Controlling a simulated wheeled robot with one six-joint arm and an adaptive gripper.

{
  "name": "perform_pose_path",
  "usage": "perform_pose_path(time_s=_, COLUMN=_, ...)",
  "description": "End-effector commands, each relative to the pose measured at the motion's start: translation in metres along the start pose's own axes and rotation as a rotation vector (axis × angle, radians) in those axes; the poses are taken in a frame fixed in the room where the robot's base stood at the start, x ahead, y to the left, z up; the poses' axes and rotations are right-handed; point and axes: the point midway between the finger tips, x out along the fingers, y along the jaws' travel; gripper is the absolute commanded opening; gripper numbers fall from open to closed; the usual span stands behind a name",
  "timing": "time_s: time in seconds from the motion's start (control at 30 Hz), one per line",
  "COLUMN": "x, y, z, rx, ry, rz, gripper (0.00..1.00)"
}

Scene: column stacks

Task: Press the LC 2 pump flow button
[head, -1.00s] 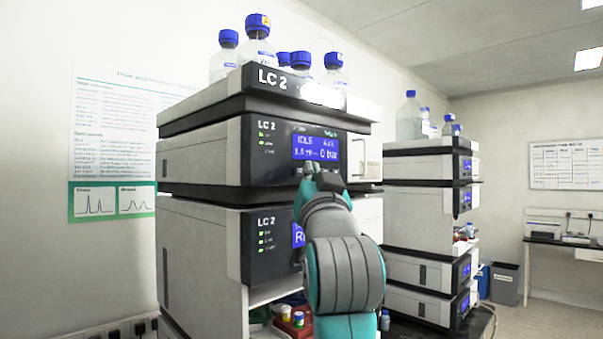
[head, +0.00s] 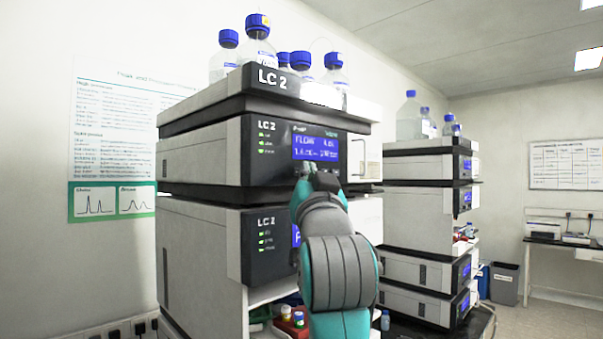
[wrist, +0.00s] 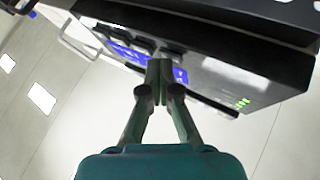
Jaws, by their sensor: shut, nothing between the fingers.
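The LC 2 pump module (head: 272,140) is the upper unit of the near stack, with a black front panel. Its blue display (head: 316,148) appears to read FLOW on the top line. My gripper (head: 318,171) is shut and empty, with its tips at the panel just below the display. The tips hide the button area there, so I cannot tell whether they touch a button. In the wrist view the shut fingers (wrist: 158,66) reach up to the panel (wrist: 222,85), over the lower edge of the blue display (wrist: 130,55).
A second LC 2 module (head: 265,245) sits below, its display partly hidden by my arm. Blue-capped bottles (head: 257,45) stand on the top tray. Another instrument stack (head: 420,200) stands to the right. A metal handle (head: 361,157) is right of the display.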

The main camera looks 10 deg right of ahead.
Motion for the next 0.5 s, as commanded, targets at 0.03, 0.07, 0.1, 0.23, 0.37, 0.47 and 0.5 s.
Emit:
perform_pose_path(time_s=0.03, x=0.0003, y=-0.0003, z=0.0004, rx=0.000, ry=-0.001, rz=0.000, gripper=0.00)
perform_pose_path(time_s=0.07, x=0.0002, y=-0.0002, z=0.0003, rx=0.000, ry=-0.001, rz=0.000, gripper=0.00)
perform_pose_path(time_s=0.1, x=0.0002, y=-0.0002, z=0.0003, rx=0.000, ry=-0.001, rz=0.000, gripper=0.00)
perform_pose_path(time_s=0.23, x=0.0002, y=-0.0002, z=0.0004, rx=0.000, ry=-0.001, rz=0.000, gripper=0.00)
perform_pose_path(time_s=0.37, x=-0.0005, y=0.0006, z=-0.0003, rx=0.000, ry=0.000, rz=0.000, gripper=0.00)
perform_pose_path(time_s=0.47, x=-0.0027, y=0.0024, z=-0.0020, rx=0.000, ry=0.000, rz=0.000, gripper=0.00)
perform_pose_path(time_s=0.5, x=-0.0039, y=0.0035, z=-0.0030, rx=0.000, ry=0.001, rz=0.001, gripper=0.00)
